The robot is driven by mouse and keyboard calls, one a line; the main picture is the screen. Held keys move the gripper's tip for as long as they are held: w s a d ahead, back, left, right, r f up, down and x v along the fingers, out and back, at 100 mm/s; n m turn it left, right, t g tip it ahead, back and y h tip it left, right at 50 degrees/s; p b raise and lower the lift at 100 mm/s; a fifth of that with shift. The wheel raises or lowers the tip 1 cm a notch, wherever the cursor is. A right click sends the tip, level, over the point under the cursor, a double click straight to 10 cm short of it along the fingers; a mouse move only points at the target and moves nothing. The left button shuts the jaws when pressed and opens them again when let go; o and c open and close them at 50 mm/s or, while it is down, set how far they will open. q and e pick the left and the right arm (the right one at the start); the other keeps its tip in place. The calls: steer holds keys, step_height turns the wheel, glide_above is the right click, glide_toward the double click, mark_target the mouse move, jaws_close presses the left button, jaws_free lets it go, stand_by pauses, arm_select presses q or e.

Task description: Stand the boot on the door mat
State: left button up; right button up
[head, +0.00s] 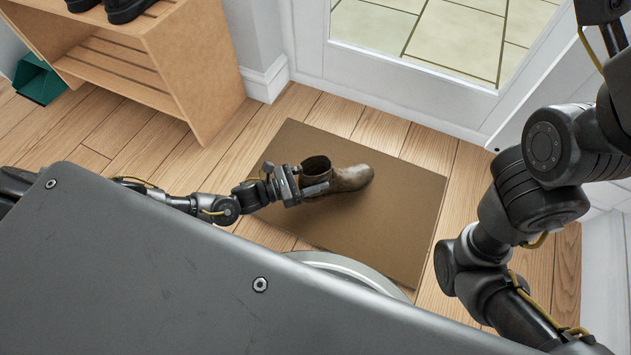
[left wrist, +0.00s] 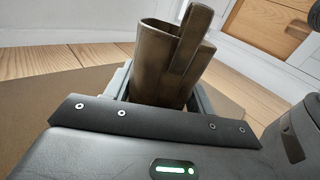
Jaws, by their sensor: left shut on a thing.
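The brown boot (head: 350,178) is over the middle of the brown door mat (head: 402,222) in the head view, upright with its toe to the right. I cannot tell whether its sole touches the mat. My left gripper (head: 314,187) is shut on the boot's shaft from the left. In the left wrist view the boot shaft (left wrist: 172,58) stands between the two fingers, and the mat (left wrist: 60,101) shows behind. My right arm shows at the right of the head view, but its gripper is out of view.
A wooden shoe rack (head: 190,62) with dark shoes (head: 125,8) on top stands at the upper left. A green box (head: 40,82) is beside it. A white door with a glass pane (head: 430,75) is behind the mat. Bare wooden floor surrounds the mat.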

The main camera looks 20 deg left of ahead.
arm_select(q)
steer(key=shift+w+f+b, duration=0.15)
steer(key=shift+f+b, duration=1.5)
steer(key=shift+b, duration=0.1)
steer(key=shift+f, duration=0.1)
steer(key=shift+f, duration=0.15)
steer(key=o, duration=1.6)
steer(key=shift+c, duration=0.2)
